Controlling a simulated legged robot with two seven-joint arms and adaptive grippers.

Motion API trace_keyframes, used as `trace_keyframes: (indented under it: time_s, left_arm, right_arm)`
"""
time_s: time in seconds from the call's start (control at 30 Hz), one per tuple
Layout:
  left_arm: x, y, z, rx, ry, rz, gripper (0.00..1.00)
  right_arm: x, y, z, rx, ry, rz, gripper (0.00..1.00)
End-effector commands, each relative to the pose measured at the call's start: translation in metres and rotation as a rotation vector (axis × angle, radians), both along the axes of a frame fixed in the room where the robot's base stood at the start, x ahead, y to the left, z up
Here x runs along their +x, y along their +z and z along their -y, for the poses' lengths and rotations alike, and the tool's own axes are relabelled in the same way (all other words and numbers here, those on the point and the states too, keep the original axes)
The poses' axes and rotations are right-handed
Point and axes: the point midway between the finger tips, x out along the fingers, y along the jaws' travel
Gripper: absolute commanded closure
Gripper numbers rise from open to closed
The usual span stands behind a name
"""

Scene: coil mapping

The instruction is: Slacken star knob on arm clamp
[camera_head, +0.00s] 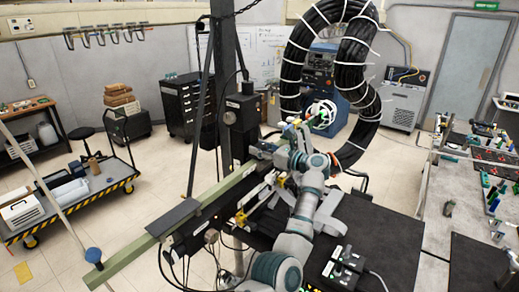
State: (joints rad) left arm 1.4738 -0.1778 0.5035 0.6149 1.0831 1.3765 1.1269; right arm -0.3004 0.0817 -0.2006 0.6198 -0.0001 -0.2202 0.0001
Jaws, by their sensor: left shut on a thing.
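My left arm, grey with teal joints, rises from the lower middle to the post and beam. My left gripper (268,152) is small and partly hidden by its own wrist, at the far end of the green beam (150,233). It is shut on a part of the clamp there, which looks to be the star knob; the knob's shape is too small and covered to make out. A white and green ring-shaped head (322,114) stands just beyond the gripper. My right gripper is not in view.
A dark post (240,120) with cables stands beside the beam. A thick black cable bundle (355,60) arches behind. A black table (385,235) bears a small button box (343,266). A cluttered workbench (470,180) is at right, a cart (105,180) at left.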

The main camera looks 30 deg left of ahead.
Motion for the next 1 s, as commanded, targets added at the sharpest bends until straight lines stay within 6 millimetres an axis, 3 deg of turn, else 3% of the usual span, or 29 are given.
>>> trace_keyframes:
  time_s: [0.43, 0.47, 0.53, 0.87, 1.0]
  left_arm:
    - [0.001, 0.003, 0.002, 0.004, 0.001, 0.002, 0.91]
    - [0.001, 0.003, 0.002, 0.004, 0.001, 0.002, 0.48]
    - [0.001, 0.002, 0.002, 0.004, 0.001, 0.002, 0.31]
    - [0.0, 0.001, 0.001, 0.0, 0.003, 0.001, 0.31]
    - [0.0, 0.001, 0.016, 0.0, 0.002, 0.0, 0.31]
  right_arm:
    - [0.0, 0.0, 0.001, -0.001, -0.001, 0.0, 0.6]
    - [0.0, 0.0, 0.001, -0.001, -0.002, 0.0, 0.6]
    - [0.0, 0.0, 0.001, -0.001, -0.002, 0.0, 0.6]
    - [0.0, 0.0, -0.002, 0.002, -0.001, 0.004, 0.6]
    - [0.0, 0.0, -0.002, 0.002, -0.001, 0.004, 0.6]
